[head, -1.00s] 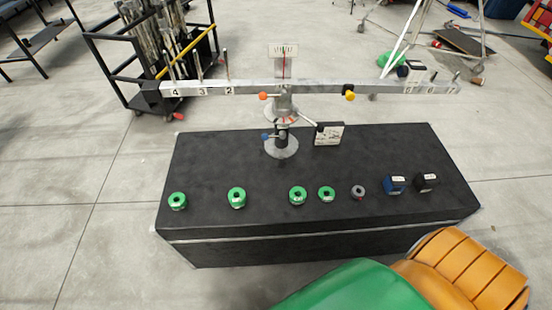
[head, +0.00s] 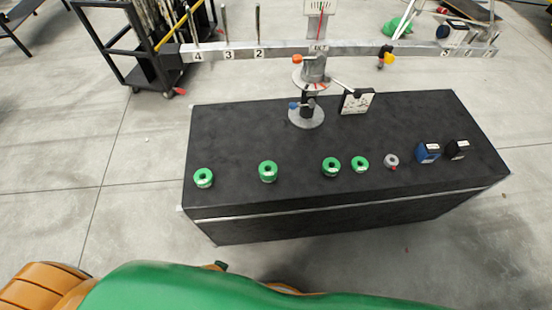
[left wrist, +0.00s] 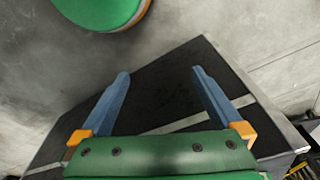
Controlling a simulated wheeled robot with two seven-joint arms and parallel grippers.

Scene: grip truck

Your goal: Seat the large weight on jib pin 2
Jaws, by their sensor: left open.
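The jib (head: 370,48) is a long grey beam above the black case. Jib pin 2 (head: 257,22) stands upright and bare above the label 2, left of the mast. Several green ring weights stand in a row on the case, including a left one (head: 203,178), a second (head: 268,171), a third (head: 331,167) and a smaller-looking one (head: 360,164). I cannot tell which is the large weight. My left gripper (left wrist: 160,74) is open and empty in the left wrist view, its blue fingers in front of the black case (left wrist: 158,98). My right gripper is not in view.
A small grey weight (head: 391,161), a blue block (head: 428,152) and a black block (head: 458,149) stand on the right of the case (head: 245,125). The mast (head: 313,68) rises from its back. A black cart (head: 115,45) stands behind left.

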